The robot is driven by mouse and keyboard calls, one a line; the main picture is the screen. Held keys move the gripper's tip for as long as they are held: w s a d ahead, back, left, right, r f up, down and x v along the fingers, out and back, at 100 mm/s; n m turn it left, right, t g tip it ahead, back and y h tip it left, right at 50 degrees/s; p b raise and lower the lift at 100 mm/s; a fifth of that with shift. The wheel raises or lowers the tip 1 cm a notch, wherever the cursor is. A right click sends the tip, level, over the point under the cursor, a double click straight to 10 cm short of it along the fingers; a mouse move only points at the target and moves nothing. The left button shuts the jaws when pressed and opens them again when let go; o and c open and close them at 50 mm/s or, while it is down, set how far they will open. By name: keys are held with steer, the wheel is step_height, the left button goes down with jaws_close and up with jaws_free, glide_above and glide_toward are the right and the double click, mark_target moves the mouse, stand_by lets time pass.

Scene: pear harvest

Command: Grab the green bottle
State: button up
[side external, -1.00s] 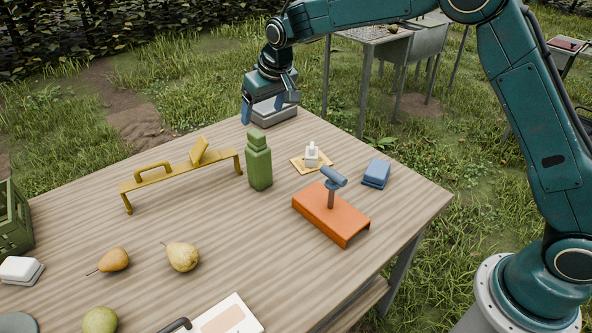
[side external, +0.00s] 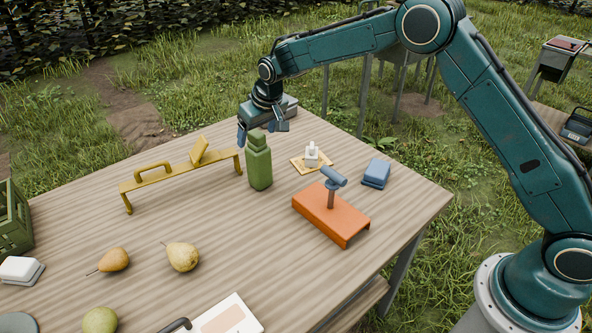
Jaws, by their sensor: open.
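The green bottle (side external: 259,166) stands upright on the wooden table, right of the yellow stand. My gripper (side external: 262,137) is open and points down, with its blue fingers spread at about the height of the bottle's cap in the picture. It appears just behind or over the bottle top. I cannot tell whether a finger touches the bottle. Nothing is seen between the fingers apart from the bottle's cap in front of them.
A yellow stand (side external: 180,172) is left of the bottle. An orange stand (side external: 331,213) with a blue-topped post, a small yellow plate (side external: 298,165) with a white piece, and a blue block (side external: 376,173) are to the right. Pears (side external: 182,257) lie in front.

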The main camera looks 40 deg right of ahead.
mark_target(255, 143)
steer(key=shift+f, duration=0.15)
steer(key=shift+x, duration=2.45)
jaws_close()
